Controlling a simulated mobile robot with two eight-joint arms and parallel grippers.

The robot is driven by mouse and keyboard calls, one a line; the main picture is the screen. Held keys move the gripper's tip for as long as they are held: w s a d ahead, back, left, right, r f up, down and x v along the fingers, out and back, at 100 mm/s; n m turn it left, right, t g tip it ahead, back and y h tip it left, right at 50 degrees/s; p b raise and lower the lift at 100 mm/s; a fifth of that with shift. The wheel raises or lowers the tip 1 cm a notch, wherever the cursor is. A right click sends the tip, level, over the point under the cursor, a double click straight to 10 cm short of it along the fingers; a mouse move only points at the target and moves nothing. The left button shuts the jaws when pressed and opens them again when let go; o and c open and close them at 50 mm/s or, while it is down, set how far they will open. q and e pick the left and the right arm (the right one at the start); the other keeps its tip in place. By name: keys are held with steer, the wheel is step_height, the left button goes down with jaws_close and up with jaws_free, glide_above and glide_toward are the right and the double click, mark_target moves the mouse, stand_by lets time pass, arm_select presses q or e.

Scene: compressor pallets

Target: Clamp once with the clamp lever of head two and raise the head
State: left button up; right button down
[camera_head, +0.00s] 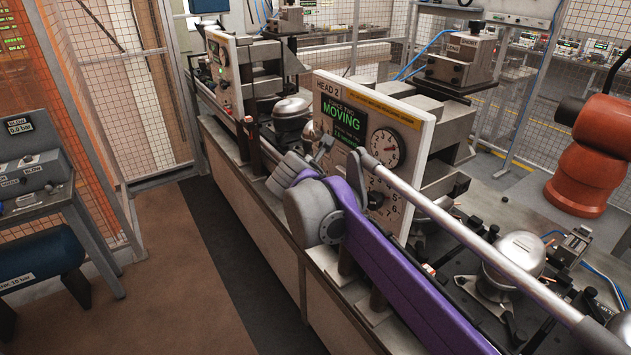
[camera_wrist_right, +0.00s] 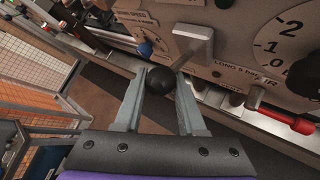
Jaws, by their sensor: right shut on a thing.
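The head two panel (camera_head: 355,120) is a cream board marked HEAD 2, with a green screen reading MOVING and a round dial (camera_head: 386,147). A grey lever (camera_wrist_right: 196,45) with a black ball knob (camera_wrist_right: 160,80) stands out from the panel in the right wrist view; I take it for the clamp lever. My right gripper (camera_wrist_right: 160,92) is shut on the ball knob, one finger on each side. In the head view my right gripper (camera_head: 306,160) is at the left edge of the panel, and the knob is hidden. My left gripper is not in view.
Silver compressors (camera_head: 517,258) stand on the line behind the panel. Another head panel (camera_head: 222,70) is farther back. An air tank (camera_head: 42,262) and bench stand at the left. A brown floor strip (camera_head: 150,270) is clear. An orange robot arm (camera_head: 590,150) stands at the right.

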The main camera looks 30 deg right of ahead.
steer(key=shift+d+r+y, duration=0.1)
steer(key=shift+r+y, duration=0.1)
steer(key=shift+y, duration=0.1)
steer(key=c, duration=0.5)
jaws_free()
steer(key=shift+f, duration=0.1)
steer(key=v, duration=1)
steer(key=shift+s+a+r, duration=0.2)
steer(key=shift+r, duration=0.1)
steer(key=s+a+f+m+g+y, duration=0.1)
steer(key=s+a+f+m+y, duration=0.1)
steer(key=s+f+m, duration=0.5)
steer(key=s+a+f+m+y, duration=0.2)
steer(key=s+a+f+m, duration=0.2)
steer(key=f, duration=0.8)
steer(key=s+a+f+m+g+y, duration=0.1)
steer(key=s+a+f+m+y, duration=0.1)
steer(key=s+f+m, duration=0.7)
steer(key=shift+s+a+f+m+g+y, duration=0.15)
steer(key=shift+a+f+m, duration=0.1)
steer(key=shift+f+m, duration=0.25)
steer(key=shift+s+a+f+m+g+y, duration=0.15)
steer(key=shift+s+a+f+m, duration=0.1)
steer(key=shift+f+m, duration=0.2)
steer(key=shift+w+r, duration=0.1)
